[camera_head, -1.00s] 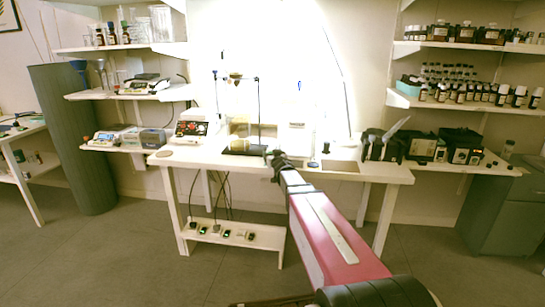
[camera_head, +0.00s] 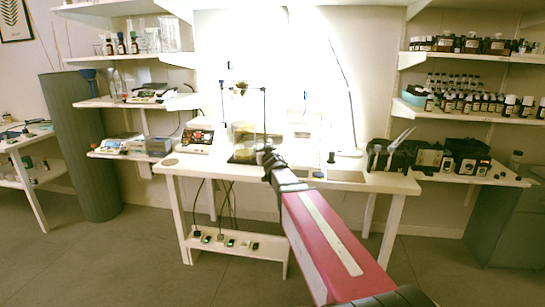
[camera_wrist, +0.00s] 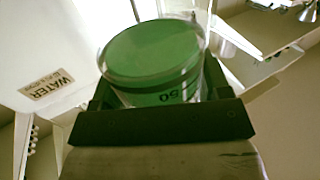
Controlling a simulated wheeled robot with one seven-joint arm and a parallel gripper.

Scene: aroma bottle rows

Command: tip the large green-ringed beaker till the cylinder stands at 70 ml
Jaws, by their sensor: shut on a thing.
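My gripper (camera_head: 269,158) is at the white workbench (camera_head: 225,166) in the head view, small and partly hidden by my arm. In the wrist view my gripper (camera_wrist: 160,98) is shut on a clear round beaker (camera_wrist: 155,58). The beaker fills the space between the two fingers.
A white panel with a WATER label (camera_wrist: 52,84) is close at left in the wrist view. A framed stand (camera_head: 263,105) is on the bench behind my gripper. An instrument with a red panel (camera_head: 197,138) stands left; a black tool holder (camera_head: 388,155) stands right.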

